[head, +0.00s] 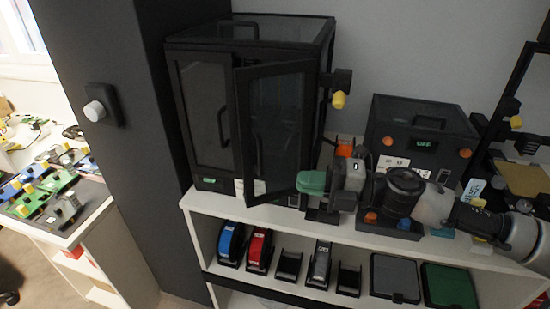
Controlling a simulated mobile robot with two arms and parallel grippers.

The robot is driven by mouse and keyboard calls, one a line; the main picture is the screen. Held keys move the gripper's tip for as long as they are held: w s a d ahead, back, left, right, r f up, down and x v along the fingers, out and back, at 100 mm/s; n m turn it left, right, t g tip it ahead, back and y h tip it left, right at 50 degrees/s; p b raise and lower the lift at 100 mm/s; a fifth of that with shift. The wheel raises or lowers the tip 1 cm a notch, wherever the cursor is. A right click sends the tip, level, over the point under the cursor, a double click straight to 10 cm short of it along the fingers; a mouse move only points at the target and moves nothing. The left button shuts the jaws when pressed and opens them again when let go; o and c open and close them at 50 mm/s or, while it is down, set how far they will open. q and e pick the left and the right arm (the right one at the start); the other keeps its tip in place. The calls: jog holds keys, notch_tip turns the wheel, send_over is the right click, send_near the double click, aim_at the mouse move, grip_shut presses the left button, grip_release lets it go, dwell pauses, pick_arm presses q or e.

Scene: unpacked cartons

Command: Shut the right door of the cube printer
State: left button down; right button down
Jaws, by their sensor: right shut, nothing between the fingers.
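The cube printer (208,183) is a black enclosure with glazed doors, on the left of the white shelf top. Its left door (203,95) looks flush with the front. Its right door (272,115) stands ajar, hinged on the right, with its free left edge swung out toward me and its handle near that edge. My right gripper (345,189) comes in from the right and is shut and empty. It is low, to the right of the right door, near its lower right corner; I cannot tell whether it touches anything. My left gripper is not in view.
A green-topped item (312,183) stands by the door's lower right corner, close to my gripper. A black box (424,128) stands behind my right arm. Blue and red holders (231,241) and bins sit on the lower shelf. A dark pillar (115,60) stands left of the printer.

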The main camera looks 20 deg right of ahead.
aim_at(280, 147)
jog(key=w+a+p, duration=0.3)
jog(key=w+a, duration=0.1)
jog(key=w, duration=0.2)
jog(key=shift+a, duration=0.35)
jog(key=shift+p, duration=0.3)
